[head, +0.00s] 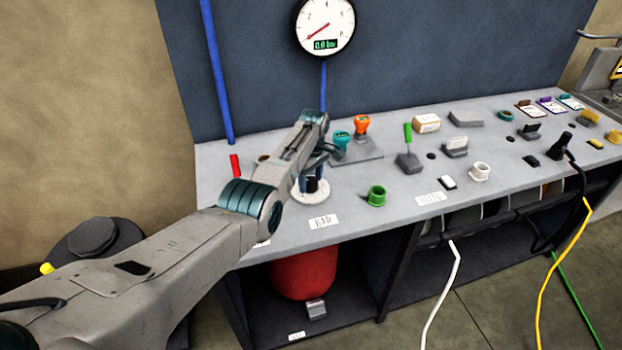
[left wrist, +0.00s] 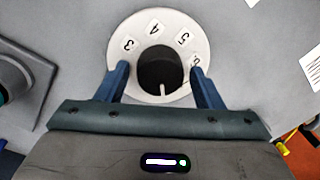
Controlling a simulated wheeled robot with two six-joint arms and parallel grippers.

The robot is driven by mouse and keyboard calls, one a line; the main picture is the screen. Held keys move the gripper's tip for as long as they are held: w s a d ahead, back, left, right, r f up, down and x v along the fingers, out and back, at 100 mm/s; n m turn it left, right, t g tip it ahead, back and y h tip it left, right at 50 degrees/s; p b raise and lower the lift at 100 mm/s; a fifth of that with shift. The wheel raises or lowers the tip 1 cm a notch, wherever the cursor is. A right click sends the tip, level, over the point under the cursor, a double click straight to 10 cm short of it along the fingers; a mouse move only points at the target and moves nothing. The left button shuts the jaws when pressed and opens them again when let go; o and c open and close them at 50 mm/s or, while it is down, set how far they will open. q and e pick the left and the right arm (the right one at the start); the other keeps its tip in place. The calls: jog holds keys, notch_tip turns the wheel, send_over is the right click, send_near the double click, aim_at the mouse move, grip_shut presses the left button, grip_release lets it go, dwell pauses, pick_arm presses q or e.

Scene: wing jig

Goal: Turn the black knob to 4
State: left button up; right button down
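The black knob (left wrist: 158,68) sits in the middle of a white round dial (left wrist: 203,45) in the left wrist view. The numbers 3, 4, 5 and part of a 6 show on the dial. The knob's white mark points down toward my gripper's palm, away from the 4. My left gripper (left wrist: 158,64) is open, with one blue finger on each side of the knob and a gap showing on both sides. In the head view, my left gripper (head: 312,178) is low over the dial (head: 311,197) and partly hides the knob. My right gripper is not in view.
A gauge (head: 324,25) on the back panel reads about 0.0 bar. A plate with teal (head: 342,140) and orange (head: 361,124) knobs stands just behind my gripper.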

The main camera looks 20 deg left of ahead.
aim_at(312, 179)
pick_arm(q)
jog(key=shift+o, duration=0.2)
jog(key=shift+r, duration=0.1)
notch_tip(312, 179, up, 11)
jog(key=b, duration=0.2)
jog(key=shift+w+f+b, duration=0.2)
jog(key=shift+w+b, duration=0.1)
jog(key=shift+b, duration=0.05)
jog(key=shift+d, duration=0.1)
